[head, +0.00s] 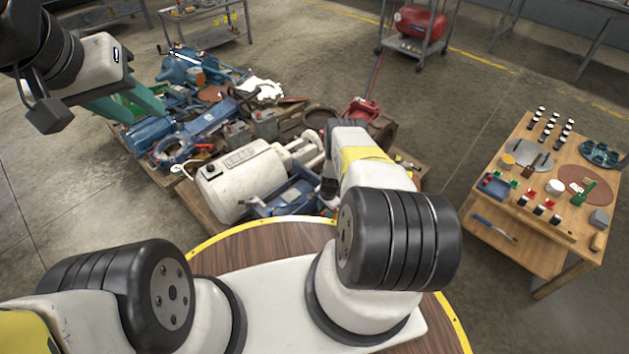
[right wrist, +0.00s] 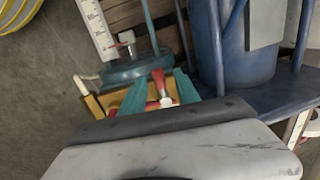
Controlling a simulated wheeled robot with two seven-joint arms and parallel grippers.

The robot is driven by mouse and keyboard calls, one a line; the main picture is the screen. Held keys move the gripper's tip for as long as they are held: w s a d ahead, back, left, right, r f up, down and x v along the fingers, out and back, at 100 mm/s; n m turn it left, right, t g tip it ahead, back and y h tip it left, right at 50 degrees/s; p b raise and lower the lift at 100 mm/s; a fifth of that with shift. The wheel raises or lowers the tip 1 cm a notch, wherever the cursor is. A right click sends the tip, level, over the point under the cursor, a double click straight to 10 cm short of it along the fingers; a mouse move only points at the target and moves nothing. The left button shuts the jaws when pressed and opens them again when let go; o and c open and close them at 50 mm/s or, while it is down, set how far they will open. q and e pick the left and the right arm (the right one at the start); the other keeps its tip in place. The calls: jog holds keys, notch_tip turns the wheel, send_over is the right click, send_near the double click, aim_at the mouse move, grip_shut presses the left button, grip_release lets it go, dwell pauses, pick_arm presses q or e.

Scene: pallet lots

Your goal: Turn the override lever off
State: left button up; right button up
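In the right wrist view, the teal fingers of my right gripper (right wrist: 157,93) stand apart. A small red-and-white lever-like part (right wrist: 159,80) shows between and beyond the fingertips, in front of a yellow housing (right wrist: 95,104). It looks like the override lever. I cannot tell whether the fingers touch it, and its lower part is partly hidden. In the head view my right gripper is hidden behind my own forearm. My left gripper (head: 128,101) is at the upper left, over the edge of the scrap pile; its finger gap is unclear.
Pallets of machine parts fill the middle, with a white cylindrical motor (head: 242,180) in front. A blue machine body (right wrist: 245,60) stands close right of my right gripper. A wooden workbench (head: 512,196) stands at the right. A red compressor (head: 420,22) is at the back.

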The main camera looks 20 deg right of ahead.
notch_tip(320, 180, up, 8)
jog(key=shift+s+d+f, duration=0.15)
jog(key=shift+s+d, duration=0.05)
jog(key=shift+s, duration=0.2)
dwell(0.3)
dwell(0.3)
